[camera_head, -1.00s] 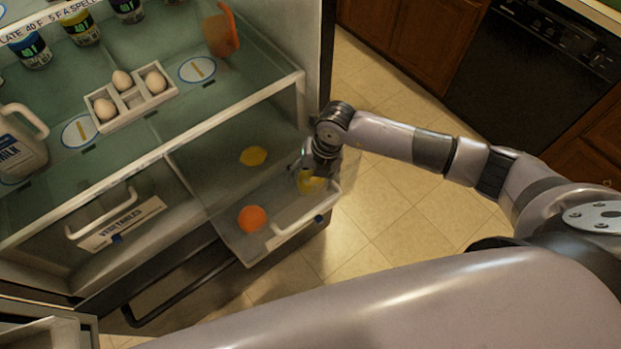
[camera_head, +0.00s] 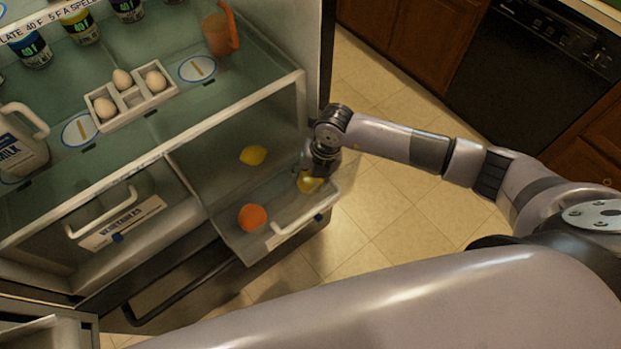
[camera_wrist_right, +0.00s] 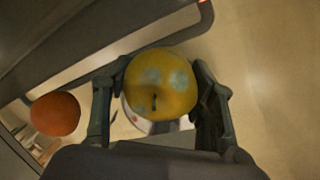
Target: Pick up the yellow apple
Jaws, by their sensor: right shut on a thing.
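The yellow apple (camera_head: 309,183) is in the right part of the open fridge drawer (camera_head: 244,243), partly hidden by my right gripper (camera_head: 314,170). In the right wrist view the apple (camera_wrist_right: 161,84) sits between the two fingers of my right gripper (camera_wrist_right: 160,95), which are shut on it. It has pale patches and a dark stem. I cannot tell if it touches the drawer floor. My left gripper is not in view.
An orange (camera_head: 253,217) and a lemon (camera_head: 253,155) lie in the same drawer. The shelf above holds an egg tray (camera_head: 130,101), a milk jug (camera_head: 22,145) and an orange pitcher (camera_head: 219,35). Open tile floor (camera_head: 390,215) lies right of the drawer.

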